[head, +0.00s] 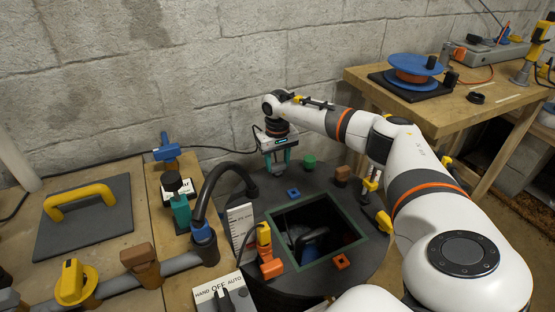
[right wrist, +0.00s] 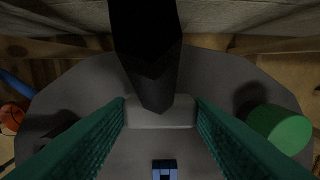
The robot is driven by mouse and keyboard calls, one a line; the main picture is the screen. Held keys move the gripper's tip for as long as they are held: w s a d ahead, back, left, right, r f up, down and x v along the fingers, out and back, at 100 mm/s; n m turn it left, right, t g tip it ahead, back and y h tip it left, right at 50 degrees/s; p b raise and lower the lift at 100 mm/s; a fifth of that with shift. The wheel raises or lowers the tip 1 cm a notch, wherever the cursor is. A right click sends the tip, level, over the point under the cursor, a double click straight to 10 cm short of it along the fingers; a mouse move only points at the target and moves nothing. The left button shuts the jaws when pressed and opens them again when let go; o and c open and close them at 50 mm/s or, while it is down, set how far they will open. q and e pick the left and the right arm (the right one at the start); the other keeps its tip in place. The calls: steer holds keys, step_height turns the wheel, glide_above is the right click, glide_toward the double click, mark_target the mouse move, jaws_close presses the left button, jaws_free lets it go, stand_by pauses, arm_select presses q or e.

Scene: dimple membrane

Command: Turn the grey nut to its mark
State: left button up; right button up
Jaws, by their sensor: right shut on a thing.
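My right gripper (head: 278,170) points down at the far rim of the round dark lid (head: 262,185). In the right wrist view its two teal fingers are closed on the sides of a light grey block, the grey nut (right wrist: 160,117). In the head view the fingers hide the nut. A dark wedge-shaped bar (right wrist: 148,55) comes down from the top of the wrist view and covers part of the nut's far side. I cannot make out the nut's mark. My left gripper is not in view.
A green cylinder (head: 308,162), a blue block (head: 293,193), a brown block (head: 342,173) and an orange block (head: 341,261) stand around the square opening (head: 270,222). A black hose (head: 213,178) arches at the left. A wooden bench (head: 440,112) stands behind right.

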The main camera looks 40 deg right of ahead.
mark_target(277, 164)
steer(key=shift+r, duration=0.1)
stand_by(0.4)
steer(key=o, duration=1)
steer(key=shift+r, duration=0.1)
arm_select(q)
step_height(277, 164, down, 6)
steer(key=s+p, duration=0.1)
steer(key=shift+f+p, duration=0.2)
steer(key=shift+p, duration=0.2)
arm_select(e)
step_height(277, 164, up, 12)
